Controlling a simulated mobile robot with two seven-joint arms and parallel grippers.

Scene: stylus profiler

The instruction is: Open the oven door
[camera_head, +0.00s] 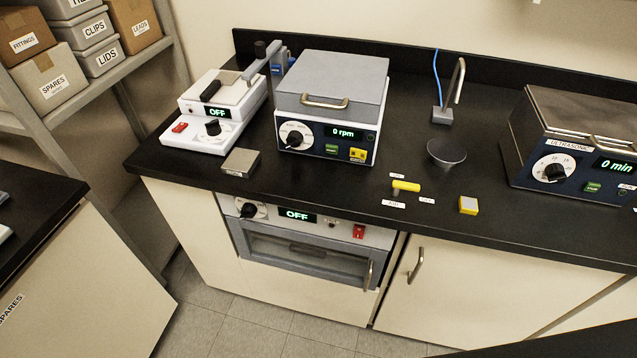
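The oven (335,224) is built in under the black counter, left of centre. Its front panel has a black dial, a display reading OFF and a red switch. The oven door (290,274) is below the panel, with a grey frame and a window. It appears shut. A metal handle (368,275) stands upright near the door's right edge. Neither of my grippers is in view.
A cupboard door with its own handle (416,265) is right of the oven. On the counter (400,150) stand a centrifuge-like box (330,85), a white device (205,135) and an ultrasonic bath (570,150). Floor (260,325) shows before the oven; another bench (60,260) is left.

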